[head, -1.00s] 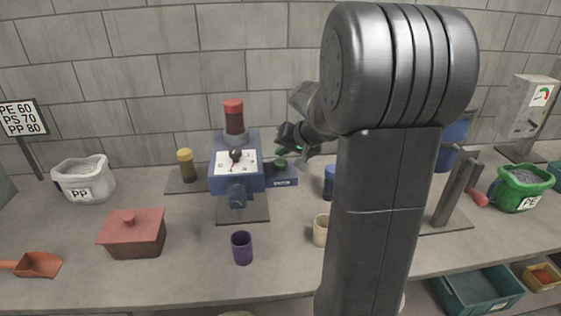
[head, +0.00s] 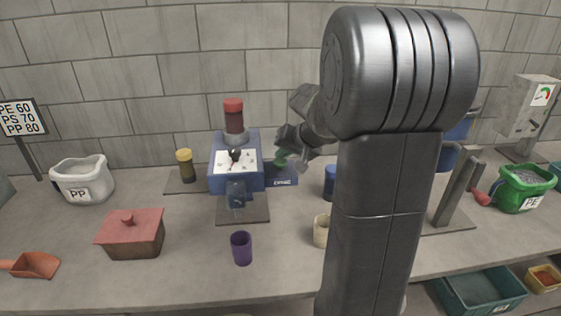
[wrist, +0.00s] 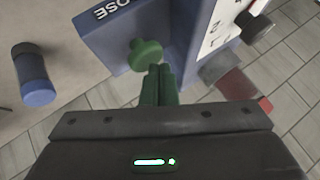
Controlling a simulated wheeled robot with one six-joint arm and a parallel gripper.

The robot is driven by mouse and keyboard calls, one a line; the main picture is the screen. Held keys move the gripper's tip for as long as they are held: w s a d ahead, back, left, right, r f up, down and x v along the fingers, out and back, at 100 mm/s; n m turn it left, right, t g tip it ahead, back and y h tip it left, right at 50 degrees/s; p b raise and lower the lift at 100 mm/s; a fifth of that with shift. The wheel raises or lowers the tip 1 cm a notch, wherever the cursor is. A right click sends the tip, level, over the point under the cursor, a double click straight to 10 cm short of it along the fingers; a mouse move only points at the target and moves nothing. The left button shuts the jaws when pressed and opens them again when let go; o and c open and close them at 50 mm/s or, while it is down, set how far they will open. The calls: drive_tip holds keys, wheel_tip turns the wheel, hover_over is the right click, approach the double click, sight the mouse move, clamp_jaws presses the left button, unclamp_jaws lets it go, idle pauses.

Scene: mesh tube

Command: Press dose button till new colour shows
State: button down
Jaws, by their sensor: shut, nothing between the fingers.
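The blue dosing machine (head: 222,181) stands on the bench with a dial on a white face and a red-capped dark red container (head: 233,117) on top. The green dose button (wrist: 146,54) sits on the blue box marked DOSE at the machine's right side. It also shows in the head view (head: 281,160), partly covered by my gripper. My gripper (wrist: 160,70) is shut and empty, its green fingertips right by the button's edge in the wrist view. I cannot tell whether they touch it. A purple cup (head: 241,248) stands in front of the machine.
A yellow-capped jar (head: 185,166) stands left of the machine. A lidded red box (head: 131,233) is at front left.

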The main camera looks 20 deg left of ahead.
sight(284, 162)
drive_tip(key=shift+f+b, duration=0.65)
idle(0.4)
idle(0.4)
drive_tip(key=shift+r+p, duration=0.8)
drive_tip(key=shift+r, duration=0.4)
drive_tip(key=shift+r+p, duration=1.65)
drive_tip(key=shift+r, duration=0.9)
drive_tip(key=shift+d, duration=0.1)
